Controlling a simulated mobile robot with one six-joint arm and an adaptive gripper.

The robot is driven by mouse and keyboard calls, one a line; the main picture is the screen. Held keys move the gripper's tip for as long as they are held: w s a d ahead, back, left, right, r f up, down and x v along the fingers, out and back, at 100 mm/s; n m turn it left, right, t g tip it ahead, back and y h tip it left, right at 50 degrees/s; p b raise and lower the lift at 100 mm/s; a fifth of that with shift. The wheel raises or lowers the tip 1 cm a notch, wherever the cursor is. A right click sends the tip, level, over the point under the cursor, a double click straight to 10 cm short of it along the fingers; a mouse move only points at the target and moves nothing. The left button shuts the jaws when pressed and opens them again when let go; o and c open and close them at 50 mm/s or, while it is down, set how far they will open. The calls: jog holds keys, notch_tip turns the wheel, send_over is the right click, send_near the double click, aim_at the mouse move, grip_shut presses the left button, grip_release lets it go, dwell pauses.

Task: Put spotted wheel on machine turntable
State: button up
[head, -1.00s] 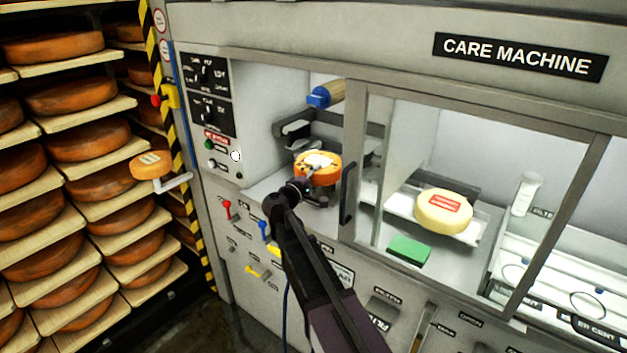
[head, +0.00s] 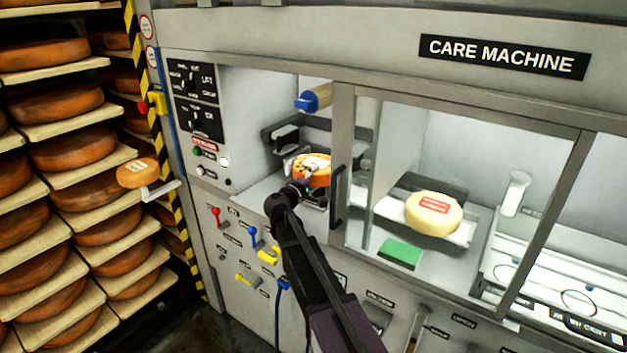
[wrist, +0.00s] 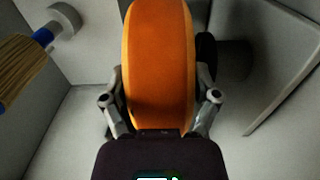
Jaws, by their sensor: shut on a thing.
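An orange wheel (head: 314,172) with a pale label patch is inside the open left bay of the care machine (head: 245,130). My gripper (head: 300,187) reaches into this bay and is shut on the wheel. In the wrist view the orange wheel (wrist: 160,65) fills the middle, and my gripper's fingers (wrist: 160,103) press on its two sides. The wheel and gripper cover most of what lies under them, so I cannot tell whether the wheel rests on the turntable. Any spots on the wheel are hard to make out.
A blue-ended brush roller (head: 314,98) hangs above the wheel; its bristles (wrist: 18,80) show at left in the wrist view. A door frame with a dark handle (head: 338,195) stands just right. A pale wheel (head: 433,212) and green sponge (head: 401,254) lie behind glass. Shelves (head: 85,148) are left.

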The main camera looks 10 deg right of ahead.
jog(key=shift+f+b, duration=0.45)
jog(key=shift+f, duration=0.1)
jog(key=shift+f, duration=0.25)
dwell(0.5)
jog(key=o, duration=1.2)
jog(key=shift+c, duration=0.2)
jog(key=v, duration=1.2)
